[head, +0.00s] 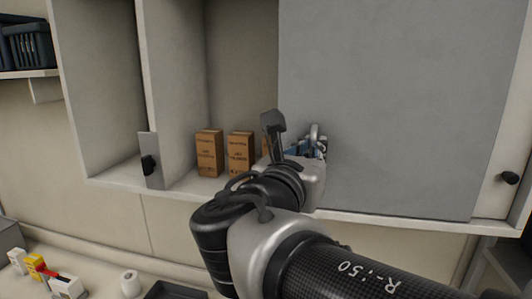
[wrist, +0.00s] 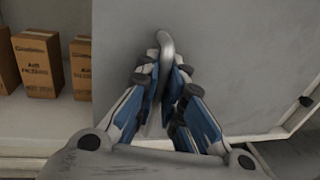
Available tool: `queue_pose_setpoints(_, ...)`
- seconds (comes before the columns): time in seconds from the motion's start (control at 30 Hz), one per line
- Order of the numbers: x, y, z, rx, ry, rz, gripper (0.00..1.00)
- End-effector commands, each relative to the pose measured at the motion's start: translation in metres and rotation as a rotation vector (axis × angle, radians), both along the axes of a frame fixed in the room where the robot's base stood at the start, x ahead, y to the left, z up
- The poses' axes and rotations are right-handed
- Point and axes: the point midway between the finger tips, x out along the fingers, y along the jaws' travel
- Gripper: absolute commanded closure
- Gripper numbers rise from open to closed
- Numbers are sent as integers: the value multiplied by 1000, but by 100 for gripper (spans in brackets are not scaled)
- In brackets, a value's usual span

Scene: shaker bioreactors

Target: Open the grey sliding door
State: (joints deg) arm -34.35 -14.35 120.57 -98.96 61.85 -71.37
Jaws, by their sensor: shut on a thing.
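The grey sliding door (head: 390,100) covers the right part of the wall cabinet in the head view. It also fills the middle of the wrist view (wrist: 215,50). A curved metal handle (wrist: 166,50) stands out from the door near its left edge. My gripper (wrist: 166,80) is shut on this handle, with its blue and white fingers on both sides of it. In the head view my gripper (head: 308,148) is at the lower left edge of the door, partly hidden by my wrist. The handle's lower part is hidden between the fingers.
Brown boxes (head: 209,153) stand in the open compartment left of the door. A narrow grey panel with a black knob (head: 149,165) is further left. Another black knob (head: 510,178) is at the right. A counter below holds small items, including a white roll (head: 130,283).

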Motion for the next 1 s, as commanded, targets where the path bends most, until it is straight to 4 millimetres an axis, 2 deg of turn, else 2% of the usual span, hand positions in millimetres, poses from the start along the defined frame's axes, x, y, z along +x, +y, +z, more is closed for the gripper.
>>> queue_pose_setpoints(0.03, -2, -8, -1, 0, 0, -5, 100)
queue_pose_setpoints(0.2, -5, -19, -1, -1, 2, -2, 100)
queue_pose_setpoints(0.6, -5, -21, -1, -2, 2, 0, 100)
queue_pose_setpoints(0.63, -5, -21, -1, -2, 2, 0, 89)
queue_pose_setpoints(0.73, -5, -21, -1, -2, 2, 0, 83)
queue_pose_setpoints(1.0, -5, -21, 0, -3, 1, 0, 82)
